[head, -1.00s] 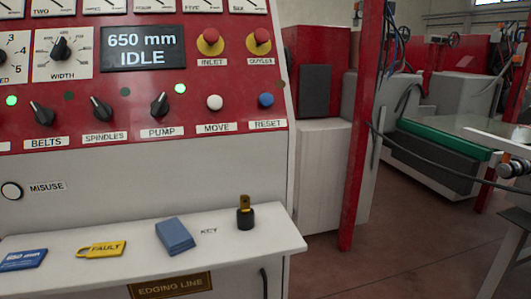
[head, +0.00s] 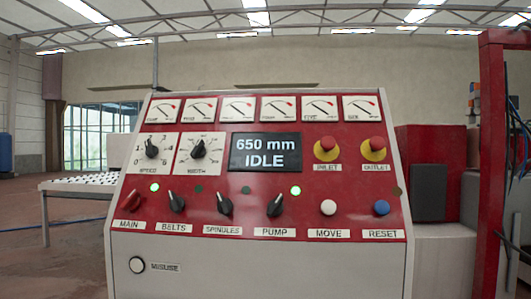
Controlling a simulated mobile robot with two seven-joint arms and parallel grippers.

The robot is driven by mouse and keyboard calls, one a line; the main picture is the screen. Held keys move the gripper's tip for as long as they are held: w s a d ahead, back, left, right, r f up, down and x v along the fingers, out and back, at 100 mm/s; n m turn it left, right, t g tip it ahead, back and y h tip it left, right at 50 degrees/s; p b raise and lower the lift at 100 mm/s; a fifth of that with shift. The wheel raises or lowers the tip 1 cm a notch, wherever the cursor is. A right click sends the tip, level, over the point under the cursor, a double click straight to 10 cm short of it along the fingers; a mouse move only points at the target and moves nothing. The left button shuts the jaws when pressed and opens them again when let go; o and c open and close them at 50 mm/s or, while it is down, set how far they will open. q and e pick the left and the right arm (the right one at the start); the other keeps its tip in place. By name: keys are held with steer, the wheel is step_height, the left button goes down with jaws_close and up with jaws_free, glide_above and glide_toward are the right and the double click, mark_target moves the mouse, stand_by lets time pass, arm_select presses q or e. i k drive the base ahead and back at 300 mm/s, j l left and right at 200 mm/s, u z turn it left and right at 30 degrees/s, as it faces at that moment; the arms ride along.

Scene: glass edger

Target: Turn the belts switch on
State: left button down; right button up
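The belts switch (head: 176,201) is a black rotary knob on the red control panel, above the label BELTS. Its handle tilts up to the left. The small lamp (head: 197,189) at its upper right is dark. To its left is the red main switch (head: 131,203), tilted up to the right, with a lit green lamp (head: 154,187) beside it. To its right are the spindles switch (head: 225,205), tilted left with a dark lamp, and the pump switch (head: 276,204), tilted right with a lit green lamp. Neither of my grippers is in view.
The display (head: 265,152) reads 650 mm IDLE. Red inlet (head: 327,146) and outlet (head: 375,147) buttons sit at the right. White move (head: 328,207) and blue reset (head: 381,207) buttons are below. A red post (head: 490,160) stands right of the console.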

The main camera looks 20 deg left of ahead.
mark_target(177, 204)
steer(key=u, duration=1.25)
steer(key=i+j, duration=0.1)
steer(key=j, duration=0.2)
steer(key=i+j+z, duration=0.1)
steer(key=j, duration=0.15)
